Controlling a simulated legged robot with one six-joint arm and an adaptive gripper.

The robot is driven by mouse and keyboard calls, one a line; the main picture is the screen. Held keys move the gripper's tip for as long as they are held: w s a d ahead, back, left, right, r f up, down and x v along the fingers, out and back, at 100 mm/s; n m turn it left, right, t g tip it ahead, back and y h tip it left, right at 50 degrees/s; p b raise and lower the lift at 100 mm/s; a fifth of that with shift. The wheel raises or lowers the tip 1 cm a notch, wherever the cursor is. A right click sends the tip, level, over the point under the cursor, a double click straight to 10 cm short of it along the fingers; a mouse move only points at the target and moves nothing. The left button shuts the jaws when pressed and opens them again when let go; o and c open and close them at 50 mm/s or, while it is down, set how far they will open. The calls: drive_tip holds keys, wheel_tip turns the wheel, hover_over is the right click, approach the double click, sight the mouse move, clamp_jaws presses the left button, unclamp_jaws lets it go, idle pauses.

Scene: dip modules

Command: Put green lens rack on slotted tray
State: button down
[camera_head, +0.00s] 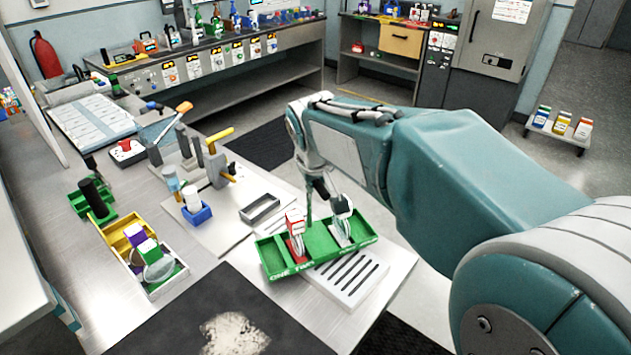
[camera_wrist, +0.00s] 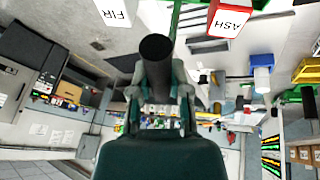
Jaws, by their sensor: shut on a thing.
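The green lens rack (camera_head: 276,262) carries lettering on its front side and holds a red-and-white module (camera_head: 296,225) and a white-and-grey module (camera_head: 343,222). In the wrist view, their tops read ASH (camera_wrist: 231,20) and FIR (camera_wrist: 118,12). My gripper (camera_head: 311,190) is above the rack's middle, shut on its upright handle; the handle's dark round end (camera_wrist: 156,47) shows between the fingers in the wrist view. The white slotted tray (camera_head: 362,287) lies on the table's right end, partly hidden behind the rack. The rack overlaps its far part; I cannot tell whether they touch.
A grey open frame (camera_head: 259,208) lies just left of the rack. A blue cup (camera_head: 197,214), a yellow-handled tool (camera_head: 220,136) and a yellow-and-white bin (camera_head: 170,283) stand further left. A black mat (camera_head: 190,320) lies in front. The table's right edge is close to the tray.

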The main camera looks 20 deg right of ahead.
drive_tip(key=shift+d, duration=0.15)
drive_tip(key=c, duration=0.6)
unclamp_jaws()
drive_tip(key=shift+f, duration=0.1)
drive_tip(key=shift+r, duration=0.25)
drive_tip(key=v, duration=1.2)
drive_tip(key=s+f, duration=0.4)
drive_tip(key=s, duration=0.1)
drive_tip(key=s+d+f+m+y, duration=0.1)
drive_tip(key=s+f, duration=0.3)
drive_tip(key=s, duration=0.2)
drive_tip(key=s+f+m, duration=0.1)
drive_tip(key=s+f, duration=0.3)
drive_tip(key=s, duration=0.2)
drive_tip(key=shift+d+f+t, duration=0.15)
drive_tip(key=shift+f+t, duration=0.2)
drive_tip(key=shift+t, duration=0.05)
